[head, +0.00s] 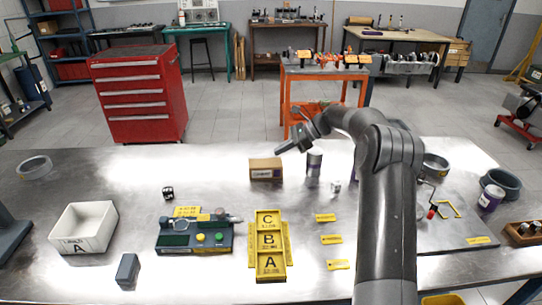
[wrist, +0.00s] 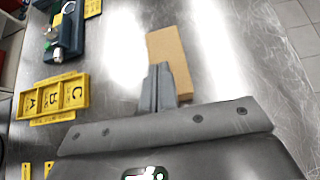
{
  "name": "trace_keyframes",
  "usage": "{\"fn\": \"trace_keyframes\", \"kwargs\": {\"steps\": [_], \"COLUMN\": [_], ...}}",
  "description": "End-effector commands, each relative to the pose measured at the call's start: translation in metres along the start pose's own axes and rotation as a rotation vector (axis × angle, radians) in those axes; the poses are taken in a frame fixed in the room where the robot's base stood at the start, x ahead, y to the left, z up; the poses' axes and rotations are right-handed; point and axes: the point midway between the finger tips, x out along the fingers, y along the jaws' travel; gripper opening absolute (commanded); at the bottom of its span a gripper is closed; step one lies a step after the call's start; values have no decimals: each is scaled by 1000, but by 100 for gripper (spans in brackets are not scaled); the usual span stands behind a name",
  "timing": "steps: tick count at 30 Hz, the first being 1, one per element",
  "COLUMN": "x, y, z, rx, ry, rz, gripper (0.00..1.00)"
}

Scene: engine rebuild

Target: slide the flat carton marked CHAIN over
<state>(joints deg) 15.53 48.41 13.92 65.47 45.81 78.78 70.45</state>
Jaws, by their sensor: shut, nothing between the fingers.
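A brown carton (head: 265,172) stands on the steel workbench near its far middle. It has a dark label on its front that is too small to read surely. It also shows in the wrist view (wrist: 172,58), beyond my fingers. My gripper (head: 279,150) is shut and empty. In the head view its tip is just above the carton's upper right corner. In the wrist view the fingertips (wrist: 158,68) overlap the carton's near part and hide some of it. I cannot tell whether they touch it.
A yellow tray marked C, B, A (head: 268,246) lies nearer. A dark fixture (head: 193,238) and a white bin (head: 84,228) are left. Bare bench lies left of the carton.

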Motion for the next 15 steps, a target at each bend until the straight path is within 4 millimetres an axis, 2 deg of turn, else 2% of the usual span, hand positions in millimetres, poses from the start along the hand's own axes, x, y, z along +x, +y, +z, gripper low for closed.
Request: {"fn": "trace_keyframes", "kwargs": {"steps": [3,9,12,15], "x": [-23,-44,-38,-17], "y": [0,0,0,0], "z": [-2,-2,1,8], "rx": [0,-1,1,6], "ry": [1,4,32,115], "rz": [-3,1,17,56], "gripper": [0,0,0,0]}}
